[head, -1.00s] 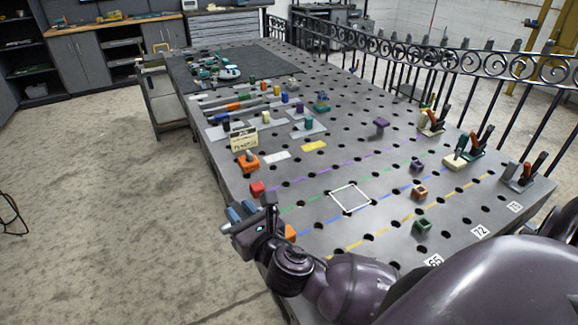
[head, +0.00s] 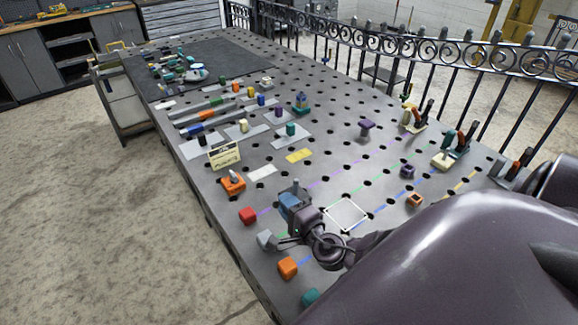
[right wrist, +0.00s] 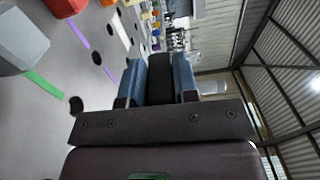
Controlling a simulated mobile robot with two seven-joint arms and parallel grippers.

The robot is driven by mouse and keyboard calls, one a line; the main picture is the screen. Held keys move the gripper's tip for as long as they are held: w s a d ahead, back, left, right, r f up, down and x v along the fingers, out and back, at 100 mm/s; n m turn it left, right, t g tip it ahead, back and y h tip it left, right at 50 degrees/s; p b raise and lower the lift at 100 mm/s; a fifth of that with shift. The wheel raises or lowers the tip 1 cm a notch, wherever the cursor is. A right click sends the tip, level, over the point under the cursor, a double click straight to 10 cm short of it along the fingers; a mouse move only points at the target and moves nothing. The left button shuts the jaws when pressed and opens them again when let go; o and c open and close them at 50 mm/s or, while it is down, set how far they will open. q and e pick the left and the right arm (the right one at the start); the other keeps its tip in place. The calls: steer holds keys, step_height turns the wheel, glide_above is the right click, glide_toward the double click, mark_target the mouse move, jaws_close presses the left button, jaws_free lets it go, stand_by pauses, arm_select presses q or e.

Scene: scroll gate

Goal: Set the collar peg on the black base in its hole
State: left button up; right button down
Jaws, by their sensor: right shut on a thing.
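My right gripper (head: 290,199) has blue fingers and is above the near left part of the table. A small grey tip also shows above the fingers in the head view. The fingers hide most of the piece. I cannot tell which table hole is its own. My left gripper is not in view.
The grey table (head: 340,185) has many round holes and coloured lines. A white square outline (head: 346,214) is right of the gripper. Red (head: 248,215) and orange (head: 287,267) blocks stand near the left edge, with an orange holder (head: 232,183) behind. A black fence lines the right side.

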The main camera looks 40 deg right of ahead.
steer(key=shift+d+f+n, duration=0.2)
steer(key=shift+d+n, duration=0.05)
steer(key=shift+n, duration=0.05)
steer(key=shift+f+b, duration=0.4)
steer(key=shift+f, duration=0.75)
step_height(320, 180, down, 3)
steer(key=b, duration=0.3)
steer(key=shift+r, duration=0.1)
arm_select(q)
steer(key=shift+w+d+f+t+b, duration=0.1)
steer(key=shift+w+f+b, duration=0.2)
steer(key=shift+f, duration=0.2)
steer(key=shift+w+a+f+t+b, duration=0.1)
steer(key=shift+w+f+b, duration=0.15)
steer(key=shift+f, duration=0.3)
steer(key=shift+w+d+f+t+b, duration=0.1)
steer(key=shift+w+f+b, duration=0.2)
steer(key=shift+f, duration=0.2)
arm_select(e)
steer(key=shift+f, duration=0.6)
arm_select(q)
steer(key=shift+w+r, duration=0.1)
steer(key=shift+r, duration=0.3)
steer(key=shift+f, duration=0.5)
arm_select(e)
steer(key=shift+f, duration=0.55)
